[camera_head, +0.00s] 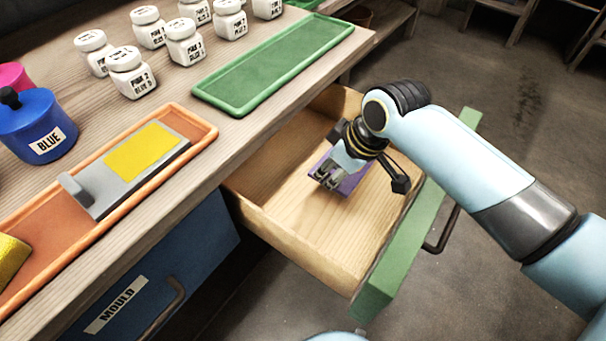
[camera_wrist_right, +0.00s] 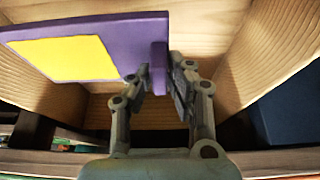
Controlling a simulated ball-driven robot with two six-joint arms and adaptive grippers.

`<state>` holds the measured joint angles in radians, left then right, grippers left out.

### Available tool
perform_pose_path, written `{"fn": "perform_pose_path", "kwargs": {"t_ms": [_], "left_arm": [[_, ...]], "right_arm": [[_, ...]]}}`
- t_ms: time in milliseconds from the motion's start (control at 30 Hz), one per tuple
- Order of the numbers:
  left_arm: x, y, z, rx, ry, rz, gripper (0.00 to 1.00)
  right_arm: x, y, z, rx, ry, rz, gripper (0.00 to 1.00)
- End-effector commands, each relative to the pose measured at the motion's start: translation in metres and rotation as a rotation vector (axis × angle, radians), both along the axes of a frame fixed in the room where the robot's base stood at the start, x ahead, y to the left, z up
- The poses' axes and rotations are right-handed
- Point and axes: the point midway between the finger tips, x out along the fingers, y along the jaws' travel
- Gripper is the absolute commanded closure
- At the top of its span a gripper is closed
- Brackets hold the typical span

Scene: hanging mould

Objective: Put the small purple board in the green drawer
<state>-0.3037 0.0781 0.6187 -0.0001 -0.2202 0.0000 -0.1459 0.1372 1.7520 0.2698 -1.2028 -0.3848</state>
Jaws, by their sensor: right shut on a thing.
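The green drawer (camera_head: 400,262) is pulled open, with a green front and a bare wooden inside. The small purple board (camera_head: 351,180) is over the inside of the drawer, mostly hidden by my right gripper (camera_head: 328,177). In the right wrist view the board (camera_wrist_right: 128,32) shows a yellow patch and an upright purple grip. My right gripper (camera_wrist_right: 160,72) is shut on that grip. I cannot tell whether the board touches the drawer floor. My left gripper is not in view.
An orange tray (camera_head: 205,122) holds a grey board (camera_head: 185,150) with a yellow patch. A green tray (camera_head: 343,27), several white jars (camera_head: 131,72) and a blue pot (camera_head: 38,125) stand on the bench. A blue drawer marked MOULD (camera_head: 195,250) is beside the open drawer.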

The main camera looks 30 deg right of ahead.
Motion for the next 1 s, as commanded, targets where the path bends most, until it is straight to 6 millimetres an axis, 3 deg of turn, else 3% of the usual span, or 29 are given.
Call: {"fn": "perform_pose_path", "kwargs": {"t_ms": [100, 300, 467, 733, 1000], "left_arm": [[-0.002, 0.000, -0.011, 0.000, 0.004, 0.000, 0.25], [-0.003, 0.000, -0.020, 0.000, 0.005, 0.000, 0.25], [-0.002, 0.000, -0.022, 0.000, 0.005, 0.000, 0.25], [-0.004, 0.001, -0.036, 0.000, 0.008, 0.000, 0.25], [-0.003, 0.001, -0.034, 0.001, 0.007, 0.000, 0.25]], "right_arm": [[0.026, 0.021, -0.021, 0.006, -0.001, 0.000, 1.00], [0.053, 0.041, -0.041, 0.001, -0.001, 0.000, 1.00], [0.058, 0.045, -0.047, 0.000, 0.000, 0.001, 1.00], [0.057, 0.045, -0.084, 0.000, 0.002, 0.000, 1.00], [0.058, 0.044, -0.084, 0.000, 0.000, 0.000, 1.00]]}}
